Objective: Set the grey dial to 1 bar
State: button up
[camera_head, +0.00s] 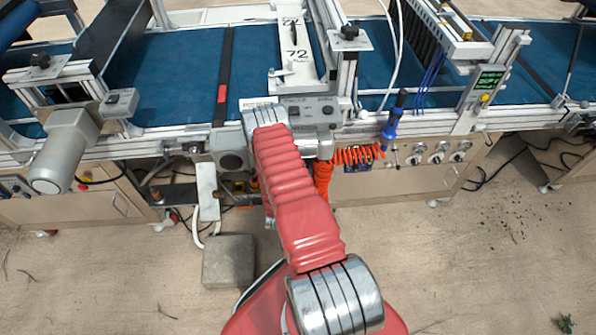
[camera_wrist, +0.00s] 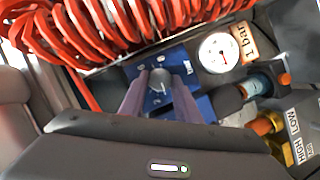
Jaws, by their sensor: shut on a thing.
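The grey dial (camera_wrist: 159,80) is a small rounded knob on a blue block (camera_wrist: 179,66) in the wrist view. My gripper (camera_wrist: 161,77) has its two purple-grey fingers on either side of the dial and is shut on it. To the right is a round white gauge (camera_wrist: 217,53) with a label reading "1 bar" (camera_wrist: 244,42); its needle is too small to read surely. In the head view my red arm covers the middle, and the dial cannot be made out there.
Red coiled hose (camera_wrist: 95,22) hangs close above the fingers; it also shows in the head view (camera_head: 358,155). Fittings beside labels reading HIGH and LOW (camera_wrist: 292,130) are at the right. A blue-handled tool (camera_head: 392,122) and several round gauges (camera_head: 437,152) are on the machine's front.

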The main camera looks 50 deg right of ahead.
jog(key=shift+s+a+f, duration=0.1)
jog(key=shift+f, duration=0.15)
jog(key=o, duration=1)
jog(key=shift+r, duration=0.15)
jog(key=shift+o, duration=0.2)
jog(key=v, duration=1.3)
jog(key=shift+a, duration=0.3)
jog(key=shift+s, duration=0.15)
